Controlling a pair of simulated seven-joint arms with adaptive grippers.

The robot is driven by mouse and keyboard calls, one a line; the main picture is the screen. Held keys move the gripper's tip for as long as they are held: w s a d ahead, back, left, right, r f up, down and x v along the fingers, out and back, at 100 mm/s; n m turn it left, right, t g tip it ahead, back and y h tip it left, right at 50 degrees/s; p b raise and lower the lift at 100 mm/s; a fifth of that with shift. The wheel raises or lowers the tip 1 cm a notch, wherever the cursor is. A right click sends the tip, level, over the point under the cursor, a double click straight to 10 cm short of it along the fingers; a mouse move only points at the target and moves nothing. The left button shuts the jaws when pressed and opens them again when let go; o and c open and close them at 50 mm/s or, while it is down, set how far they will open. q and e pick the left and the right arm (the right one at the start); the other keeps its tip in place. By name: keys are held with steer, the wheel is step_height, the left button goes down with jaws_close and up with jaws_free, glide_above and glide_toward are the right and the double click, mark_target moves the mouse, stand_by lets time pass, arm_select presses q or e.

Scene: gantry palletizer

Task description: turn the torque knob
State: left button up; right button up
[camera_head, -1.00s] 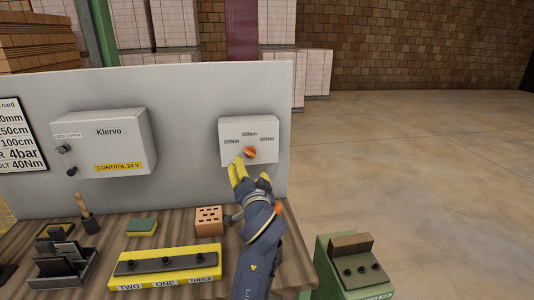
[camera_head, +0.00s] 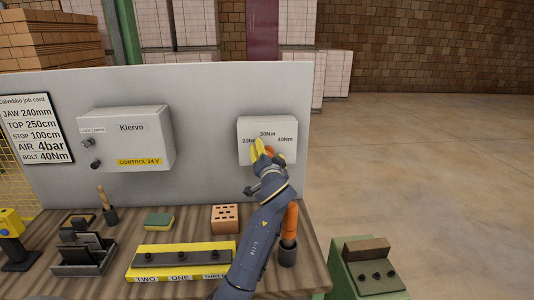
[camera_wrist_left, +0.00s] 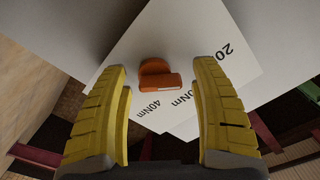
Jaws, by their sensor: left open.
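The orange torque knob (camera_head: 269,150) is on a pale box (camera_head: 284,154) on the grey panel, with 20Nm, 30Nm and 40Nm marked around it. My left gripper (camera_head: 264,148) is in front of the box, its yellow fingers partly covering the knob. In the left wrist view the knob (camera_wrist_left: 155,72) is between the two open fingers (camera_wrist_left: 158,68), with gaps on both sides and no visible contact. I cannot tell which mark the knob points at. My right gripper is not in view.
A job card (camera_head: 32,128) reads BOLT 40Nm. A Klervo control box (camera_head: 128,140) is left on the panel. The bench holds a brick (camera_head: 225,217), a yellow block (camera_head: 150,274) labelled TWO, ONE, and an orange-handled tool (camera_head: 290,222) close to my arm.

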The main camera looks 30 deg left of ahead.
arm_select(q)
steer(key=shift+w+a, duration=0.2)
steer(key=shift+w, duration=0.05)
steer(key=shift+c, duration=0.4)
steer(key=c, duration=1.1)
steer(key=shift+r, duration=0.15)
jaws_close()
